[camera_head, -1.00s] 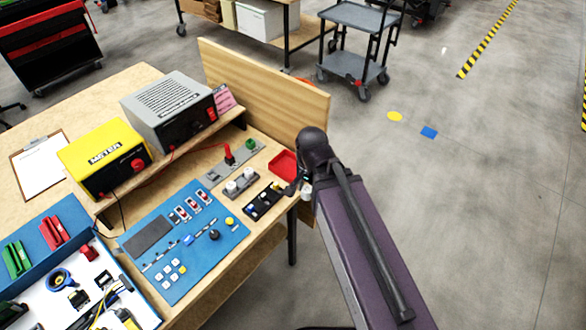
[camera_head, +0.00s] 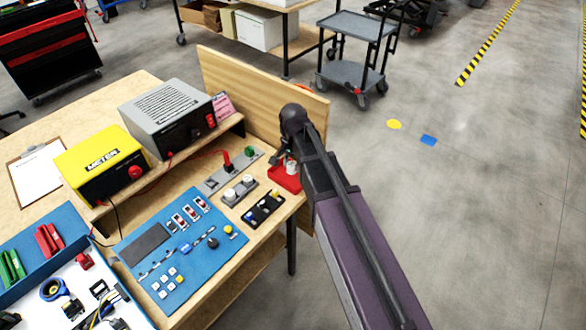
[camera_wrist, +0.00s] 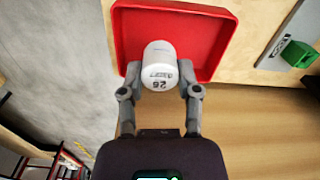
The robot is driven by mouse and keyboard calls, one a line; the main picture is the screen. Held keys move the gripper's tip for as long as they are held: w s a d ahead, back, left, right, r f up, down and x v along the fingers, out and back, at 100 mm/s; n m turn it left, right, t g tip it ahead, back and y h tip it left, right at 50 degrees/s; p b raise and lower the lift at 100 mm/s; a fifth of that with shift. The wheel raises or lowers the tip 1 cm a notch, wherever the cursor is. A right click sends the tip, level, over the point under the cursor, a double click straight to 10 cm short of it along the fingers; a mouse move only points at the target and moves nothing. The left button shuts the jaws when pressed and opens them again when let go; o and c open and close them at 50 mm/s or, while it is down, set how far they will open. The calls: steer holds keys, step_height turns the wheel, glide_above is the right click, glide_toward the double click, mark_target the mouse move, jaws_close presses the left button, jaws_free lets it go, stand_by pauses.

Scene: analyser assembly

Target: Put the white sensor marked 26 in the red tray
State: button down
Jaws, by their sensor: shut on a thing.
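The white sensor (camera_wrist: 159,62), marked 26, is a short cylinder between the two fingers of my gripper (camera_wrist: 159,92) in the wrist view. The gripper is shut on it. Behind the sensor in that view is the red tray (camera_wrist: 222,28), and the sensor overlaps its middle. I cannot tell whether the sensor touches the tray floor. In the head view my gripper (camera_head: 288,160) is over the red tray (camera_head: 284,180) at the right end of the bench, and the sensor (camera_head: 291,168) shows as a small white shape there.
A black holder (camera_head: 263,210) and a grey holder with white round parts (camera_head: 239,190) stand left of the tray. A wooden back panel (camera_head: 262,95) rises behind. A green block (camera_wrist: 299,54) is right of the tray in the wrist view. The blue control panel (camera_head: 180,242) lies further left.

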mark_target(290, 177)
steer(key=shift+w+a, duration=0.1)
steer(key=shift+w, duration=0.15)
steer(key=shift+w+a, duration=0.15)
steer(key=shift+w, duration=0.35)
steer(key=shift+w+f+b, duration=0.15)
steer(key=shift+f+b, duration=0.15)
step_height(290, 177, down, 3)
steer(key=b, duration=0.3)
steer(key=shift+f+b, duration=0.65)
steer(key=shift+c, duration=1.6)
jaws_free()
steer(key=shift+r, duration=0.15)
step_height(290, 177, up, 13)
steer(key=p, duration=1.3)
